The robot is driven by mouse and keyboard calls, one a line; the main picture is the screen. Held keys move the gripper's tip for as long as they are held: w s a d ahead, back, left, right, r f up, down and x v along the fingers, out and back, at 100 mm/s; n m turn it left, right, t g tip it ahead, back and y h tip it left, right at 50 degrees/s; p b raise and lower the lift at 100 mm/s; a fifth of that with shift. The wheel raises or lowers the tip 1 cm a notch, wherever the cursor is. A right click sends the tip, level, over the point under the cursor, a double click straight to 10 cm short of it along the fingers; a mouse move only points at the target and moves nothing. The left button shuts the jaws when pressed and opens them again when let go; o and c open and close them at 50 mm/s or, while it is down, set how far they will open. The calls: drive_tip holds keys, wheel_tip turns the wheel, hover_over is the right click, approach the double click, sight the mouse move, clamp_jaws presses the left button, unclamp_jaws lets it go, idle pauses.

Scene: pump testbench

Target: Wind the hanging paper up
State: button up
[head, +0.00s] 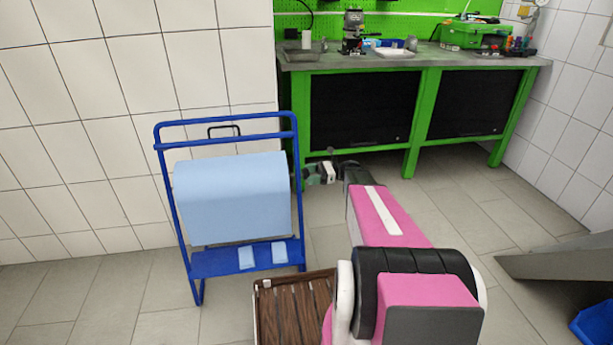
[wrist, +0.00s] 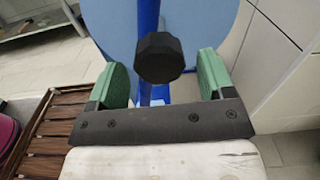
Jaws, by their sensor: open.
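A light blue paper roll (head: 230,195) sits in a blue tube stand (head: 226,262), with its paper hanging down the front towards the shelf. In the wrist view, the round blue end of the roll (wrist: 215,25) fills the top behind a blue upright. A black faceted knob (wrist: 159,58) stands out from the stand's side towards me. My gripper (head: 314,174) is just right of the stand in the head view. In the wrist view, my gripper (wrist: 162,72) is open, its green-padded fingers on either side of the knob, with gaps on both sides.
A brown slatted wooden surface (head: 292,308) lies low in front of the stand. A green workbench (head: 415,125) with tools stands behind to the right. A tiled wall (head: 100,120) is behind the stand.

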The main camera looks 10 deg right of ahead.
drive_tip(key=shift+a, duration=0.95)
drive_tip(key=c, duration=1.3)
drive_tip(key=shift+o, duration=0.2)
drive_tip(key=shift+a, duration=0.15)
